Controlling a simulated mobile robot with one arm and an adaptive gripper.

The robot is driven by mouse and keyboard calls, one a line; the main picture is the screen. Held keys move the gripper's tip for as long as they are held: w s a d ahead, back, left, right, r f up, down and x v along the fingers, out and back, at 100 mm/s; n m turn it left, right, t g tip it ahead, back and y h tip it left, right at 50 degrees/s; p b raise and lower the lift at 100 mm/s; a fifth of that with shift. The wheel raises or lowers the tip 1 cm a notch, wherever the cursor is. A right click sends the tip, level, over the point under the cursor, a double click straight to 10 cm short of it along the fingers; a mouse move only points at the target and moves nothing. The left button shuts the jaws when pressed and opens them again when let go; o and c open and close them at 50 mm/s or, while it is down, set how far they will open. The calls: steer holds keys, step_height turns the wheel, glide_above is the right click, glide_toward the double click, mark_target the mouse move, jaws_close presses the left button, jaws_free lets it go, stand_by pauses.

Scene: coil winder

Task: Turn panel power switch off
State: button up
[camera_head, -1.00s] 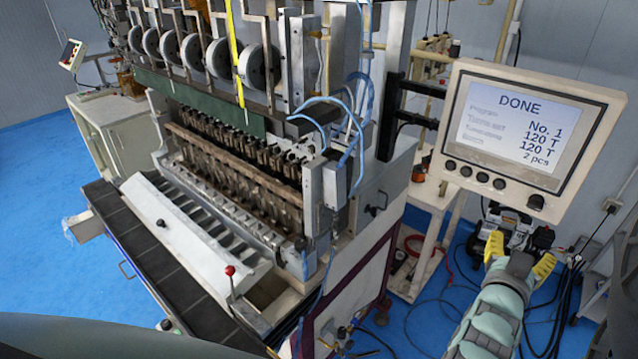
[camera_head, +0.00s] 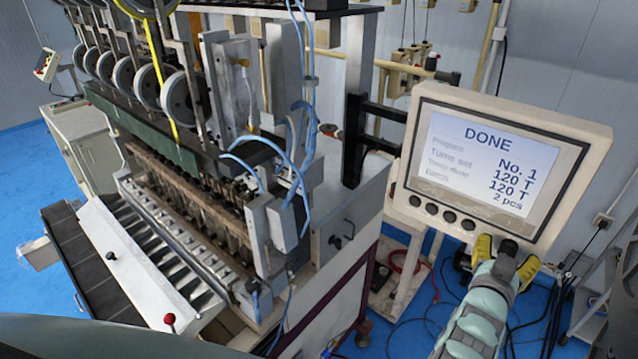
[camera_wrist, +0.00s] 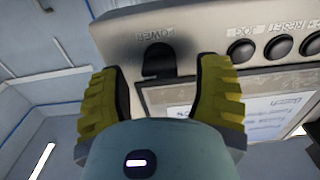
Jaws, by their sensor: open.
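The control panel (camera_head: 500,168) has a cream housing, and its lit screen reads DONE. In the wrist view, the black power switch (camera_wrist: 158,62) sits on the panel face under the word POWER. My gripper (camera_wrist: 160,76) is open, with one yellow finger on each side of the switch. I cannot tell whether either finger touches it.
A row of round black buttons (camera_head: 442,213) runs along the panel's lower edge, left of my gripper. The coil winding machine (camera_head: 215,180) stands to the left. Cables lie on the blue floor below.

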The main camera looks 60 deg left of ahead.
steer(key=shift+w, duration=0.15)
steer(key=shift+f, duration=0.1)
jaws_close()
stand_by(0.4)
